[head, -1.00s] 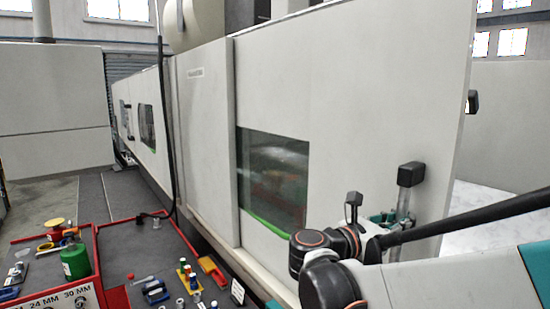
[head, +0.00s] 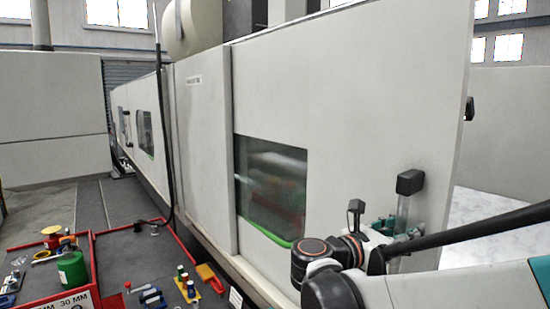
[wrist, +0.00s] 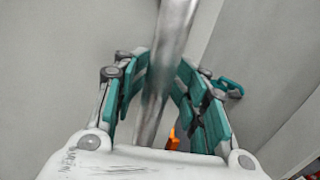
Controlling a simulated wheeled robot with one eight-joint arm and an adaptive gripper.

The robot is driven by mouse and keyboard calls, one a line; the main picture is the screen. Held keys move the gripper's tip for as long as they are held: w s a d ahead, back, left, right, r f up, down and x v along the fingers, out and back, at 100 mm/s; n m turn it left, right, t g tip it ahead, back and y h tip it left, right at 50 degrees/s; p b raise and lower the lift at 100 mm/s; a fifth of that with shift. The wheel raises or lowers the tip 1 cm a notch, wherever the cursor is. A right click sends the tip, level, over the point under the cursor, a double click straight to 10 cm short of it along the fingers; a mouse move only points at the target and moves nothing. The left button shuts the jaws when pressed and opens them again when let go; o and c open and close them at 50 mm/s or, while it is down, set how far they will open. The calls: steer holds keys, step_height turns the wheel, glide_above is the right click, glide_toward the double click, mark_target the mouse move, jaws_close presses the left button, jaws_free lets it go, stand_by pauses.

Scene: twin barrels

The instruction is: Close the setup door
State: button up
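The setup door (head: 360,110) is a large pale panel on the right of the machine, with a dark green-edged window (head: 270,190). Its handle is an upright silver bar with a black top mount (head: 410,182). In the wrist view the silver handle bar (wrist: 172,30) runs between the teal fingers. My gripper (head: 393,227) is at the handle; its fingers (wrist: 164,75) lean inward against both sides of the bar and look shut on it. My wrist and arm hide the lower handle and the door's bottom edge in the head view.
A neighbouring pale panel (head: 203,150) stands left of the door. A red-edged bench (head: 120,250) with tools, a green canister (head: 72,270) and coloured bottles lies at lower left. Pale floor (head: 490,205) shows beyond the door's right edge.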

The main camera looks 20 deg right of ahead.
steer(key=shift+s+a+f, duration=0.1)
steer(key=shift+s+a, duration=0.05)
steer(key=shift+s, duration=0.6)
steer(key=shift+s+a+f, duration=0.1)
steer(key=shift+s+a, duration=0.05)
steer(key=shift+s, duration=0.6)
steer(key=w+a, duration=0.1)
steer(key=a, duration=1)
steer(key=shift+w+a+r, duration=0.15)
steer(key=shift+w+a, duration=0.05)
steer(key=shift+a, duration=0.05)
